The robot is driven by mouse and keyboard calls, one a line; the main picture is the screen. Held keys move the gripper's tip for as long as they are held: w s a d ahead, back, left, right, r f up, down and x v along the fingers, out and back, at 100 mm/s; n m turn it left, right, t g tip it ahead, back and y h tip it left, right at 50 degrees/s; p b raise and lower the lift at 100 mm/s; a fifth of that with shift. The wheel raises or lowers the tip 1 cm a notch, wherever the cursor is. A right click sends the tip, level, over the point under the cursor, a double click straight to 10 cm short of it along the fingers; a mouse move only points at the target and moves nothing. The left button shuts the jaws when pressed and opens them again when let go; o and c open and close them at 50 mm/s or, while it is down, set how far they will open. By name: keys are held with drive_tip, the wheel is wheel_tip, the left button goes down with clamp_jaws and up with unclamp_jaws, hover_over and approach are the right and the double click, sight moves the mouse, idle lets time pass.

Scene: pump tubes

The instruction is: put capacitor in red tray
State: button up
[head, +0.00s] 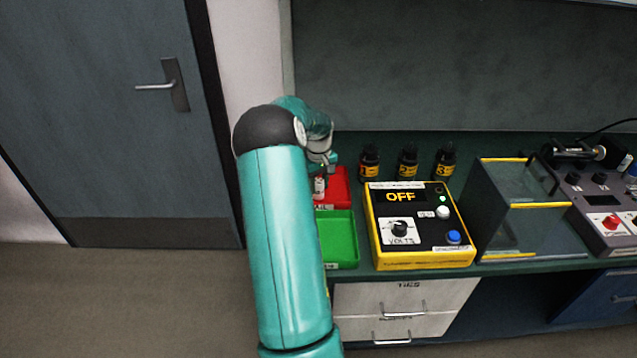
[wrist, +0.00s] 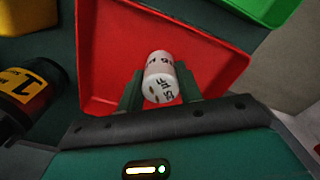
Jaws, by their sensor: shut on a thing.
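The capacitor is a small white cylinder with dark lettering; it shows in the wrist view (wrist: 160,76) between my gripper's fingers. My gripper (wrist: 160,90) is shut on it. In the head view the capacitor (head: 319,186) shows small beneath my gripper (head: 322,172), in front of the red tray. The red tray (wrist: 108,50) lies behind and around the capacitor in the wrist view, and in the head view the tray (head: 338,186) is partly hidden by my arm. I cannot tell whether the capacitor touches the tray floor.
A green tray (head: 338,238) sits in front of the red tray. A yellow voltage box (head: 420,225) reading OFF stands to the right. Several dark numbered bottles (head: 408,160) stand behind it. One bottle (wrist: 30,95) is close at left in the wrist view.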

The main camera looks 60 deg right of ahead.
sight(319, 181)
drive_tip(key=shift+f, duration=0.15)
drive_tip(key=o, duration=1.1)
wheel_tip(319, 181, up, 14)
drive_tip(key=shift+f, duration=0.1)
